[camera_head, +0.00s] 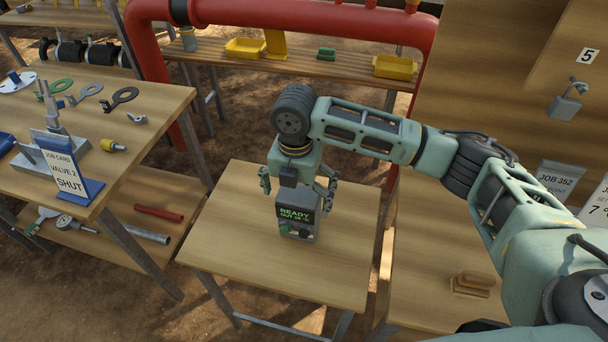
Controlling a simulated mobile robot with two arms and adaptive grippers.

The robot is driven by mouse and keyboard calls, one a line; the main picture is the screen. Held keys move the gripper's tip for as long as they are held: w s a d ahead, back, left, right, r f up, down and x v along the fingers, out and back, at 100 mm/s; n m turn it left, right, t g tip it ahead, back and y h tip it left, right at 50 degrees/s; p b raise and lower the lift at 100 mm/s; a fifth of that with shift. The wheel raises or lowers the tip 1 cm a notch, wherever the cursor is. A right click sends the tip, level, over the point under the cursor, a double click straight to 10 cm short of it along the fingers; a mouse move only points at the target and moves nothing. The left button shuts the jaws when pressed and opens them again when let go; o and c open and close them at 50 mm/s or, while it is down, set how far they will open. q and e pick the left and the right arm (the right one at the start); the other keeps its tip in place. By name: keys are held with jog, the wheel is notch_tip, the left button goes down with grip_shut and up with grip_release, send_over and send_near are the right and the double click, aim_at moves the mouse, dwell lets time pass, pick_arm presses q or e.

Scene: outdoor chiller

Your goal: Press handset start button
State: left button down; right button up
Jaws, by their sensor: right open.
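The handset (297,222) is a dark grey box standing on the small middle wooden table (345,265). Its screen reads "READY" in green, with a smaller line below it. A green button (284,229) shows on its lower front, with another small control to its right. My right gripper (298,186) points down over the handset, its fingers spread wide to either side, open. The gripper partly hides the handset's top, and I cannot tell whether it touches. My left gripper is not in view.
The left table (150,98) holds a job card (66,172) reading "VALVE 2 SHUT" and several tools. A red pipe (300,14) arches behind. A back bench holds yellow trays (245,47). A wooden block (472,283) sits at lower right. The middle table is otherwise clear.

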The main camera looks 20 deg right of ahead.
aim_at(285, 229)
jog(key=shift+w+d+r, duration=0.1)
jog(key=shift+w+d, duration=0.05)
jog(key=shift+w, duration=0.05)
jog(key=f, duration=0.3)
jog(key=shift+s+f+p, duration=0.2)
jog(key=shift+s+p, duration=0.05)
jog(key=shift+p, duration=0.15)
notch_tip(285, 229, down, 3)
jog(key=shift+w+f, duration=0.1)
jog(key=shift+f, duration=0.1)
jog(key=shift+f+p, duration=0.3)
jog(key=shift+f, duration=0.1)
jog(key=c, duration=1.4)
jog(key=o, duration=0.8)
jog(key=shift+f, duration=0.1)
jog(key=c, duration=1.4)
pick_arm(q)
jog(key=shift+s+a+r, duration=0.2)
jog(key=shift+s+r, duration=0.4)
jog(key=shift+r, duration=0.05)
pick_arm(e)
jog(key=shift+s, duration=0.2)
jog(key=shift+c, duration=0.4)
